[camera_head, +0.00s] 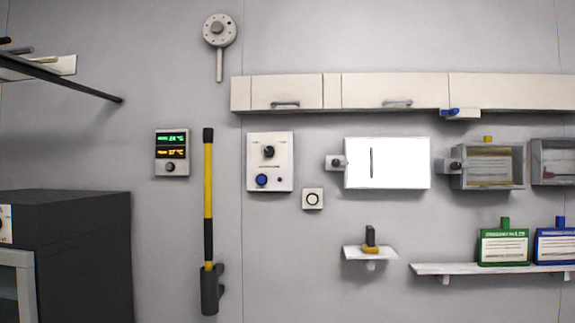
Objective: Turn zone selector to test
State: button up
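A white control panel (284,181) is mounted on the grey wall left of centre. It carries a black rotary knob (268,152), which looks like the zone selector. My gripper is not in view.
A display unit (172,139) and a yellow-black pole (208,190) are left of the panel. A small white switch box (312,198) is at its lower right. Cupboards (365,92) hang above. A dark cabinet (75,230) stands lower left. A dark rod (75,85) juts in upper left.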

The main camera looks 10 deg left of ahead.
aim_at(268, 152)
jog(key=k, duration=0.6)
jog(key=u, duration=0.4)
jog(key=i, duration=1.55)
jog(key=u, duration=0.2)
